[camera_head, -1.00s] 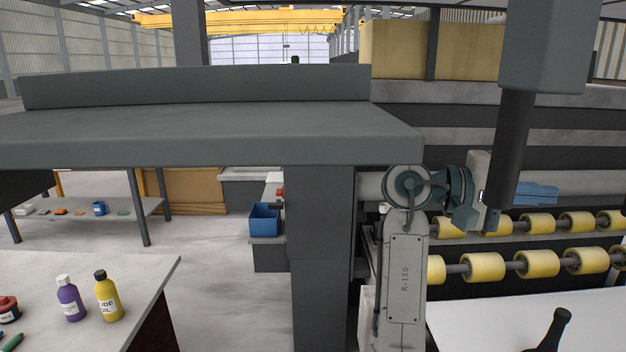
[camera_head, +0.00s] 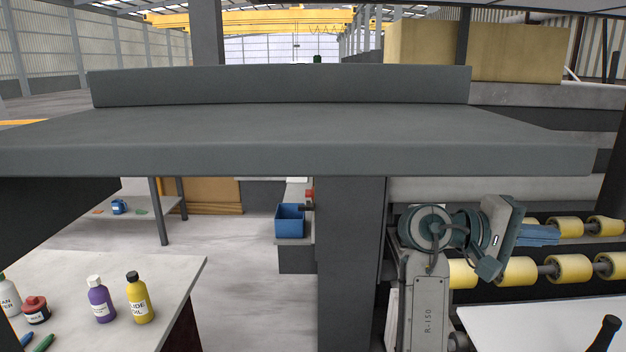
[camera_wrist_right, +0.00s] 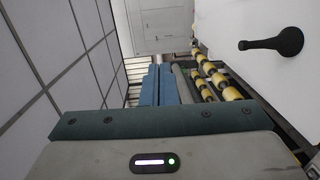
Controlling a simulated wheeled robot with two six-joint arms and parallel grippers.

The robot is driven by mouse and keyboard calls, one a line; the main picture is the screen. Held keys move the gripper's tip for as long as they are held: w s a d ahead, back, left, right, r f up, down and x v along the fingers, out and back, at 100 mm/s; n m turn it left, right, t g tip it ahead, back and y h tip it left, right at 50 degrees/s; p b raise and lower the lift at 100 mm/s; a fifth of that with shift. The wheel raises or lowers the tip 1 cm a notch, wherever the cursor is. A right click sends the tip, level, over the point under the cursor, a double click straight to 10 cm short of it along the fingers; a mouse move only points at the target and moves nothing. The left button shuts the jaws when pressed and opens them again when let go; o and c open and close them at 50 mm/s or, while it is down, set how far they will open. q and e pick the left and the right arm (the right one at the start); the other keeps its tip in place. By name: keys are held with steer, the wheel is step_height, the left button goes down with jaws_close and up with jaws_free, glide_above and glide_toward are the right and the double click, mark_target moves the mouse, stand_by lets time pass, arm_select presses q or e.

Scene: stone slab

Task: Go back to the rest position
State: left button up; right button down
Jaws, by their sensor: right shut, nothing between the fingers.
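My right arm stands folded at the lower right of the head view. Its gripper (camera_head: 510,228) is a grey body with a small white light and a teal edge, held in front of the roller line. In the right wrist view, the teal jaws (camera_wrist_right: 160,122) lie as one straight bar across the picture with no gap and nothing held. My right gripper is shut and empty. My left arm and left gripper are not in view.
A wide dark grey slab (camera_head: 300,140) spans the head view, above the folded arm in the picture. Yellow rollers (camera_head: 518,270) and a white surface (camera_head: 540,328) lie at right. A table (camera_head: 165,268) with bottles stands at lower left. A blue bin (camera_head: 289,220) is near the middle.

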steer(key=s+f+n+t+y, duration=0.2)
steer(key=s+f+t+y, duration=0.1)
steer(key=f, duration=1.2)
steer(key=s+f+n+t+y, duration=0.15)
steer(key=f+t+y, duration=0.25)
steer(key=f, duration=1.1)
steer(key=s+a+f+m+g+y, duration=0.1)
steer(key=s+a+f+y, duration=0.2)
steer(key=s+f, duration=0.3)
steer(key=s+a+f+y, duration=0.3)
steer(key=s+a+f, duration=0.1)
steer(key=s, duration=0.5)
steer(key=s+a+f+m+g+y, duration=0.1)
steer(key=s+a+f+y, duration=0.25)
steer(key=s, duration=0.35)
steer(key=d+f+g, duration=0.1)
steer(key=d+f, duration=0.1)
steer(key=f, duration=1.5)
steer(key=d+f, duration=0.2)
steer(key=f, duration=1.4)
steer(key=s+f+g, duration=0.1)
steer(key=s+f, duration=1.6)
steer(key=s, duration=0.1)
steer(key=shift+s+d+f, duration=0.25)
